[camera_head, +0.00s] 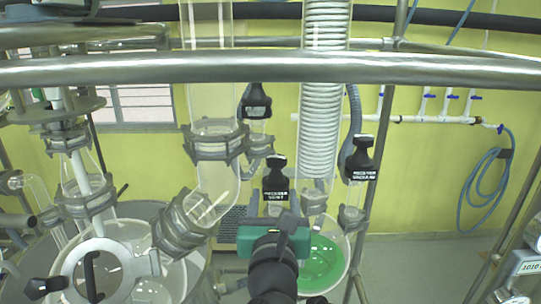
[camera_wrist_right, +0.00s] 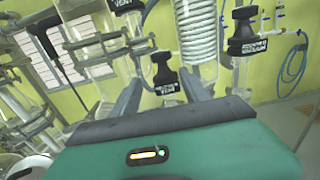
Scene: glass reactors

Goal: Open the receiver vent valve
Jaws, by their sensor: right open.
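The green body hides part of the valve's lower fitting in the head view. My left gripper is not in view.
The receiver vacuum valve handle (camera_head: 359,160) is close on the right, and another black handle (camera_head: 256,102) is up and left. A glass flask with green liquid (camera_head: 322,264) stands below right. A steel rail (camera_head: 420,69) crosses above. Glass reactor parts crowd the left.

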